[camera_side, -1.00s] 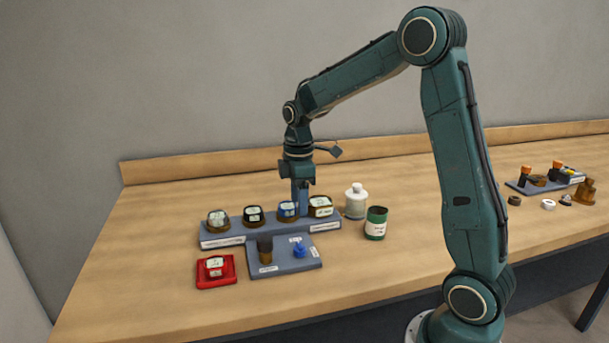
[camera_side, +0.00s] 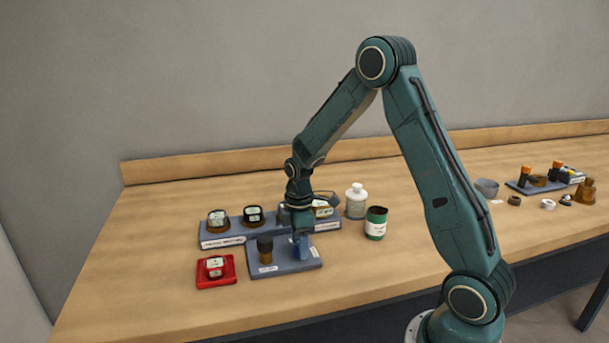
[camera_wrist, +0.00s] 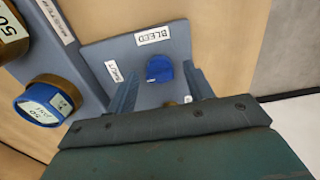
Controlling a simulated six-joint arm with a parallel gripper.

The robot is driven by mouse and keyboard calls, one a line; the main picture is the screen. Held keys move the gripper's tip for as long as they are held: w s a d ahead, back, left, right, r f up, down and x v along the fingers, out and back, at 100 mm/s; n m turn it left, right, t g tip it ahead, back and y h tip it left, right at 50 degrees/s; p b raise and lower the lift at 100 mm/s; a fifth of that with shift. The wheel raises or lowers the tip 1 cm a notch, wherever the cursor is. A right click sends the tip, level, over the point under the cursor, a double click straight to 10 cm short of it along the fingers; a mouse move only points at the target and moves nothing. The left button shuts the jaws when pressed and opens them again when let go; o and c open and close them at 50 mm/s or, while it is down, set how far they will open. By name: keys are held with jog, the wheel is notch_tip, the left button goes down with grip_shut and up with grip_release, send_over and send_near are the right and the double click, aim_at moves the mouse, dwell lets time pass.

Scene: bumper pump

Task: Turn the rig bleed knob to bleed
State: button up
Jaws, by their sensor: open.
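The blue bleed knob (camera_wrist: 160,68) sits on the grey-blue rig plate (camera_wrist: 98,50) in the wrist view. A BLEED label (camera_wrist: 152,36) lies beyond it and a SHUT label (camera_wrist: 113,70) to its left. My gripper (camera_wrist: 161,74) is open, with one finger on each side of the knob and a visible gap to it. I cannot tell where the knob points. In the side view my gripper (camera_side: 300,250) is low over the right part of the rig plate (camera_side: 287,266), and it hides the knob.
A dark-topped brown part (camera_side: 265,249) stands on the plate's left. Behind is a rack (camera_side: 222,242) of labelled round pots. A red tray (camera_side: 216,282) is at left. A white bottle (camera_side: 356,201) and green jar (camera_side: 376,223) stand right. The front table is clear.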

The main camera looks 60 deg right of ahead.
jog(key=shift+f, duration=0.35)
jog(key=c, duration=1)
